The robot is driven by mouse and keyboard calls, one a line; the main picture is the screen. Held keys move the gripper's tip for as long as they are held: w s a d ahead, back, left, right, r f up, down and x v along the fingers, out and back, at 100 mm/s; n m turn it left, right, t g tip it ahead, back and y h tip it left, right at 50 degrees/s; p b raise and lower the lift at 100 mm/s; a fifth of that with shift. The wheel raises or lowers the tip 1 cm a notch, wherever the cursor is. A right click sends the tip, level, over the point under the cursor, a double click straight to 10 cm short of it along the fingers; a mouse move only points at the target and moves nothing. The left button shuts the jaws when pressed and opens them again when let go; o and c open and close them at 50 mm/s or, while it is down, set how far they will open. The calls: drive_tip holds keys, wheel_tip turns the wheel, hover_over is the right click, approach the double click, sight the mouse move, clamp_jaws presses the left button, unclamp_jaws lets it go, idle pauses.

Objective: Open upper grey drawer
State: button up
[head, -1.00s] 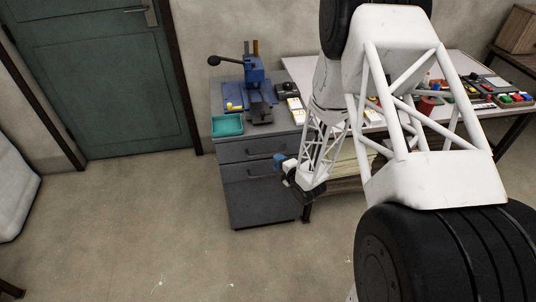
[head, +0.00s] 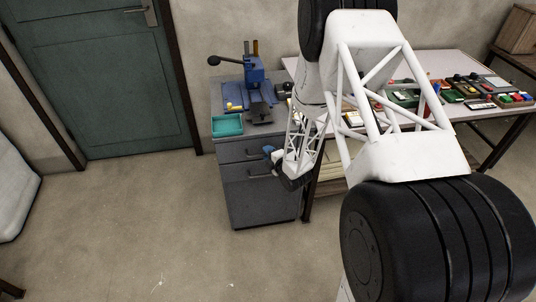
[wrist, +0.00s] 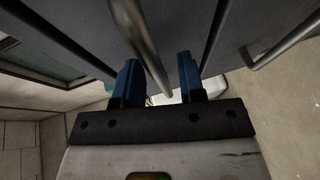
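The grey cabinet holds the upper grey drawer (head: 232,151), whose front looks flush with the cabinet. Its bar handle sits partly behind my gripper in the head view. In the wrist view the upper drawer's handle (wrist: 143,38) runs between the two blue fingers. My gripper (head: 269,154) is at the right part of that drawer's front. In the wrist view my gripper (wrist: 159,78) is open, with a gap visible on either side of the bar. I cannot tell whether a finger touches it.
The lower drawer (head: 255,200) is below, its handle (wrist: 285,42) at the right in the wrist view. A teal tray (head: 227,125) and a blue press (head: 256,85) stand on the cabinet. A table (head: 455,65) with several items stands right. The floor in front is clear.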

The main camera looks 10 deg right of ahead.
drive_tip(key=shift+w, duration=0.15)
drive_tip(key=shift+c, duration=0.4)
clamp_jaws()
drive_tip(key=s, duration=1.3)
drive_tip(key=shift+s, duration=0.2)
drive_tip(key=shift+o, duration=0.4)
unclamp_jaws()
